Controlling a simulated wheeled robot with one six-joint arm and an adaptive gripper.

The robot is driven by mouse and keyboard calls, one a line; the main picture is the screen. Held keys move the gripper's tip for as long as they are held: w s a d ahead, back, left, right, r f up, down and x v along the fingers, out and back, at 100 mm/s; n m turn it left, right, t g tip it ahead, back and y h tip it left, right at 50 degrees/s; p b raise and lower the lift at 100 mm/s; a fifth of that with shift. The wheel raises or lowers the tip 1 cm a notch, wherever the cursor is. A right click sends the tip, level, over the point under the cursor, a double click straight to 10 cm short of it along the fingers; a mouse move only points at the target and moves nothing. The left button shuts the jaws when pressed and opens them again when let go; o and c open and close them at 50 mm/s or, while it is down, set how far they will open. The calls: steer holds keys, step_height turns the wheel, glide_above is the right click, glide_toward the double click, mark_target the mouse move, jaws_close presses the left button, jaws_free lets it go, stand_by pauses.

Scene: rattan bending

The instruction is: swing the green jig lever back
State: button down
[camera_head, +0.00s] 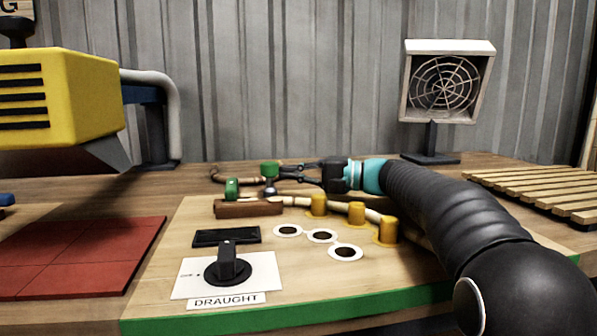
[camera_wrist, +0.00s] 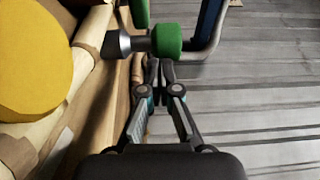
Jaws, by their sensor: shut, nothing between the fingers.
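The green jig lever has a green knob (camera_head: 270,169) on a grey metal stem, at the back of the wooden jig board (camera_head: 180,250). In the wrist view the green knob (camera_wrist: 167,41) is at the top centre, just ahead of my gripper. My gripper (camera_head: 282,173) is shut and empty, with its fingertips beside the knob. In the wrist view the fingers (camera_wrist: 158,68) come together just below the knob. I cannot tell whether they touch it. A second green part (camera_head: 232,189) stands to the left, by a brown block (camera_head: 248,208). A pale rattan cane (camera_head: 340,206) runs behind yellow pegs.
A draught dial (camera_head: 228,266) is at the front. A yellow machine (camera_head: 60,98) stands left, a fan (camera_head: 443,85) at back right, and a slatted rack (camera_head: 540,190) at right.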

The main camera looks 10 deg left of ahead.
steer(key=shift+s+a, duration=0.15)
steer(key=shift+a, duration=0.05)
